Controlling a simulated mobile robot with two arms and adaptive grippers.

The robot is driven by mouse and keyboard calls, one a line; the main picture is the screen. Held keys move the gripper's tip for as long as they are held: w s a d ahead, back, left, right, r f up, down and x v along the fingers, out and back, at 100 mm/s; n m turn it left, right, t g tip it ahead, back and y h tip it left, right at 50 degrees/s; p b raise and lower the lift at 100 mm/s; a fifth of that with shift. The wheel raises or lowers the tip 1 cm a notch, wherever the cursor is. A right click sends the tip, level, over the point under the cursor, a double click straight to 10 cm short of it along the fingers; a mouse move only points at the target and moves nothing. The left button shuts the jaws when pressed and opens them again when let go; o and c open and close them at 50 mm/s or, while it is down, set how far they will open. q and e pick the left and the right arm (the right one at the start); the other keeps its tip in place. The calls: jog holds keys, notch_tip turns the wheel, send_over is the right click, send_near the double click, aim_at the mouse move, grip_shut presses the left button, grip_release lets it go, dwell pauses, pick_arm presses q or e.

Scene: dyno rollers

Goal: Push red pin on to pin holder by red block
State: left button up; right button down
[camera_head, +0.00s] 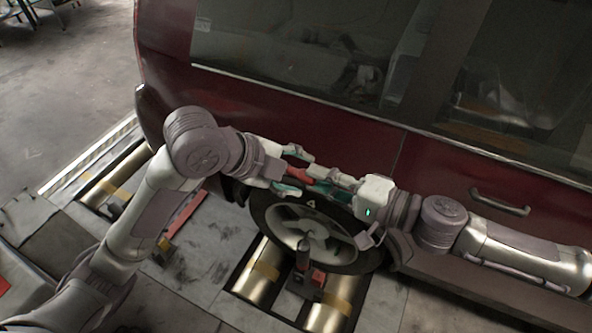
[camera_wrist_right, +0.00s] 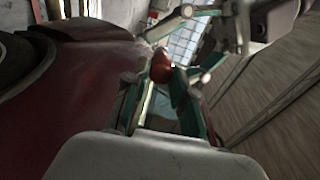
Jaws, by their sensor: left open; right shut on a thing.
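The red pin (camera_head: 301,175) is held out in front of the car, between my two grippers. It shows as a rounded red end in the right wrist view (camera_wrist_right: 162,70). My right gripper (camera_head: 328,183) is shut on it, its green-edged fingers on either side. My left gripper (camera_head: 293,170) is open, with its fingers spread around the pin's free end; I cannot tell whether they touch it. A red block (camera_head: 318,278) sits low in front of the wheel, beside a dark upright post (camera_head: 302,255), which may be the pin holder.
A dark red car (camera_head: 290,105) stands close behind both arms. Its wheel (camera_head: 345,258) rests at metal rollers (camera_head: 262,270) with yellow bands. More rollers (camera_head: 120,180) lie at the left. The grey floor plates (camera_head: 185,285) in front are mostly clear.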

pick_arm(q)
jog(key=shift+f, duration=0.1)
grip_shut()
pick_arm(e)
jog(key=c, duration=0.9)
grip_release()
jog(key=shift+o, duration=0.2)
